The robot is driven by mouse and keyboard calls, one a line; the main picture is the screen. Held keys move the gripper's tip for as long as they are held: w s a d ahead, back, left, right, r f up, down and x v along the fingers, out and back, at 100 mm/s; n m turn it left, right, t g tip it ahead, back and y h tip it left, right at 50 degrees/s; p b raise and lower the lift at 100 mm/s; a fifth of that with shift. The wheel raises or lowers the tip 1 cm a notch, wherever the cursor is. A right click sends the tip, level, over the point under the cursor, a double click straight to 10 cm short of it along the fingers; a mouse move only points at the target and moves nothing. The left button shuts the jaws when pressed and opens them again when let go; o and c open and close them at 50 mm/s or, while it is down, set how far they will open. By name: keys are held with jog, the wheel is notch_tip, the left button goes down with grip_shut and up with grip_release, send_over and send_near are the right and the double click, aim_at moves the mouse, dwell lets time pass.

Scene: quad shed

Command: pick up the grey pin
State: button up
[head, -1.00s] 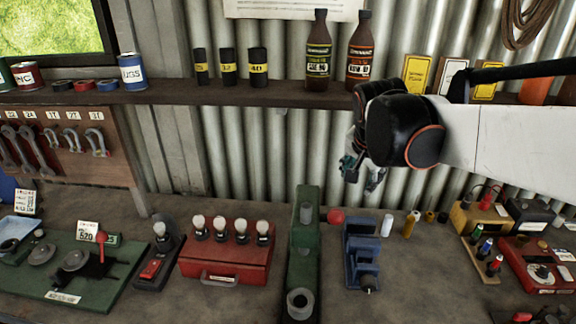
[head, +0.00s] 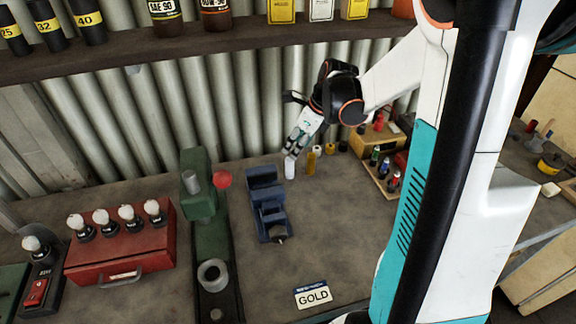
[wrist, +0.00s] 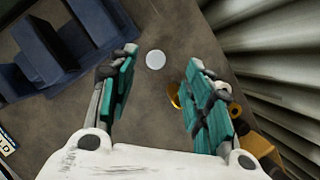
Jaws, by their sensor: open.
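A pale grey-white pin (head: 290,168) stands upright on the bench, right of the blue fixture. In the wrist view the pin (wrist: 155,60) shows from above as a light disc, near the line between the fingertips. My gripper (head: 293,151) points down, just above and behind the pin in the head view. I cannot tell how far the fingertips are above the pin.
A gold pin (head: 310,163) stands close to the right, near the right finger in the wrist view (wrist: 174,96). The blue fixture (head: 266,200) is close on the left. A green press (head: 208,235) is further left. The corrugated wall (head: 240,115) is behind.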

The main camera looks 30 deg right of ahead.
aim_at(287, 165)
jog(key=b+x, duration=0.1)
jog(key=x, duration=0.5)
jog(key=shift+f+b, duration=0.1)
jog(key=shift+b, duration=0.2)
jog(key=x, duration=0.1)
jog(key=b+x, duration=0.1)
jog(key=x, duration=0.1)
jog(key=b+x, duration=0.1)
jog(key=shift+s+a+f, duration=0.1)
jog(key=shift+s+f, duration=0.2)
jog(key=shift+w+a+f, duration=0.1)
jog(key=shift+w+f, duration=0.1)
jog(key=shift+f, duration=0.25)
jog(key=shift+r, duration=0.1)
jog(key=shift+c, duration=0.2)
grip_shut()
